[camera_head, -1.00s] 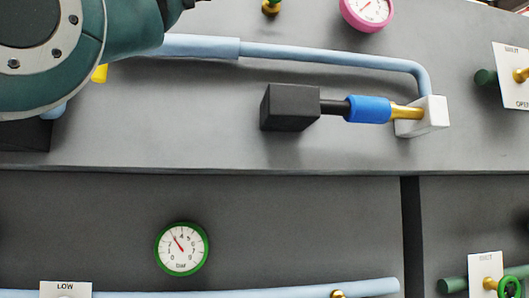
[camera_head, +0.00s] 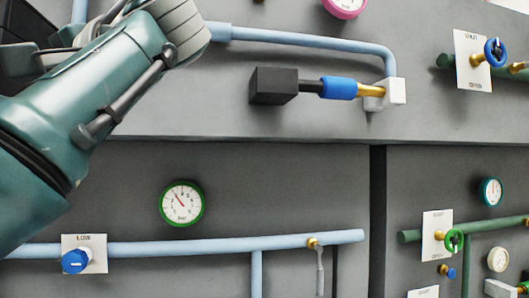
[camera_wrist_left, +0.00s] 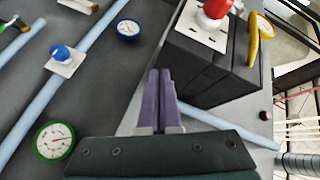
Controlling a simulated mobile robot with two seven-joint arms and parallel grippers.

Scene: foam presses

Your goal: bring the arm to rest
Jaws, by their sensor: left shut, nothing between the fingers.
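My left arm (camera_head: 75,130) comes in from the left in the head view and reaches up to the top edge, in front of the grey panel. Its gripper fingers are not visible there. In the left wrist view my left gripper (camera_wrist_left: 158,95) shows its two purple fingers together, with nothing between them. The fingers are in front of the grey panel, beside a black box (camera_wrist_left: 205,65) with a red knob (camera_wrist_left: 215,8) on a white plate. I cannot tell how far they are from the box. My right gripper is in neither view.
A green-rimmed gauge (camera_head: 182,203) sits above a light blue pipe (camera_head: 200,247) with a blue knob (camera_head: 75,261) on its LOW plate. A black block (camera_head: 273,86) and blue sleeve (camera_head: 338,88) stick out above. Valves and gauges crowd the right. A yellow handle (camera_wrist_left: 260,38) is beside the black box.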

